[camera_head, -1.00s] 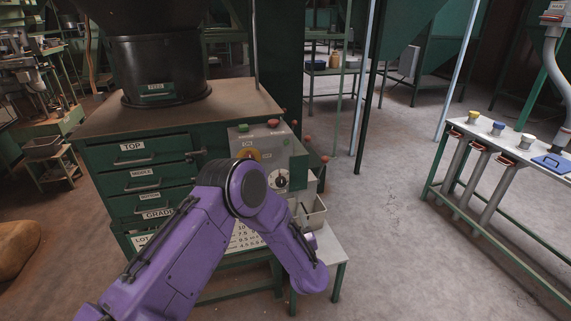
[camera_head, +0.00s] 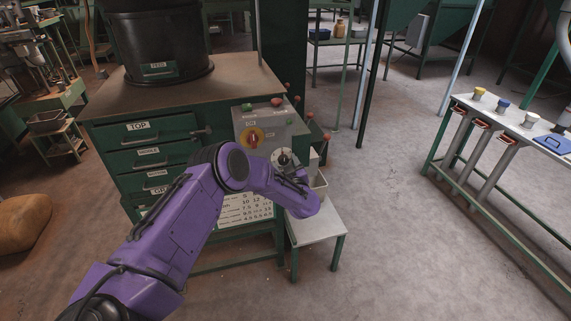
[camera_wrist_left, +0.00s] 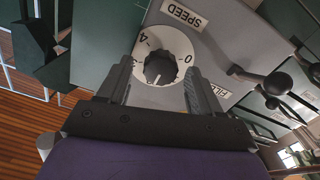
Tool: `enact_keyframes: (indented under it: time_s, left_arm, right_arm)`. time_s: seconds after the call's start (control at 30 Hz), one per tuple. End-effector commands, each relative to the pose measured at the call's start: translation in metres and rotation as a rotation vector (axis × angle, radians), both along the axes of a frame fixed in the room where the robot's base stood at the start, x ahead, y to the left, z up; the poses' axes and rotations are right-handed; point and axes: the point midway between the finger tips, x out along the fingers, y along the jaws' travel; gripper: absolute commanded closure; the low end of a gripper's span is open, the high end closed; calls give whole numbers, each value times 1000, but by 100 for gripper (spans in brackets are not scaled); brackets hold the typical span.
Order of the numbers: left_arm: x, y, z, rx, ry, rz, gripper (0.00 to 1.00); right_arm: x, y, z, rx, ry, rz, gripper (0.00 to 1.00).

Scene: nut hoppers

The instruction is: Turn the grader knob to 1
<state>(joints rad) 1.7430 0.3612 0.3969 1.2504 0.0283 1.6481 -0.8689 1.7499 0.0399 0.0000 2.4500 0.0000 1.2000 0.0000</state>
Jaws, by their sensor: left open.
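A black round knob on a white numbered dial sits on the grey control panel (camera_head: 262,125) of the green cabinet, and shows in the head view (camera_head: 284,157). In the left wrist view the knob (camera_wrist_left: 159,68) is close, with a SPEED plate on the panel beside it and the digits 4 and 0 readable on the dial. A pale mark shows on the knob, but its exact reading is unclear. My left gripper (camera_wrist_left: 158,82) is open, with one finger on each side of the knob; contact cannot be told. In the head view my left gripper (camera_head: 290,172) is at the panel's lower part.
A yellow-and-red rotary switch (camera_head: 254,138), a green button (camera_head: 247,106) and a red button (camera_head: 277,101) sit on the same panel. Black levers (camera_wrist_left: 275,85) stick out beside the dial. A small side table (camera_head: 318,226) stands below.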

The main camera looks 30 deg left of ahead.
Motion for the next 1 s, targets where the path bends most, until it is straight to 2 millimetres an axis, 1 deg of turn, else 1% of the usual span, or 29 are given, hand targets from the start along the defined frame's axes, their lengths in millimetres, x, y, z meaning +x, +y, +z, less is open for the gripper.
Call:
enact_keyframes:
  time_s: [0.03, 0.07, 0.1, 0.17, 0.2, 0.4, 0.57, 0.77, 1.0]
  left_arm:
    - [0, 0, 0, 0, 0, 0, 42]
    - [0, 0, 0, 0, 0, 0, 52]
    - [0, 0, 0, 0, 0, 0, 65]
    - [0, 0, 0, 0, 0, 0, 84]
    - [0, 0, 0, 0, 0, 0, 92]
    - [0, 0, 0, -5, -5, 0, 92]
    - [0, 0, -2, -30, -37, -1, 91]
    - [0, 0, -4, -108, -128, 0, 91]
    - [-1, 1, -6, -248, -293, -1, 91]
  right_arm:
    - [0, 0, 0, 0, 0, 0, 100]
    - [0, 0, 0, 0, 0, 0, 100]
    - [0, 0, 0, 0, 0, 0, 100]
    - [0, 0, 0, 0, 0, 0, 100]
    - [0, 0, 0, 0, 0, 0, 100]
    - [0, 0, -1, 0, 0, 0, 100]
    - [0, 0, -7, 0, 0, 0, 100]
    - [0, 0, -23, 0, 0, 0, 100]
    - [0, 0, -48, 0, 0, 0, 100]
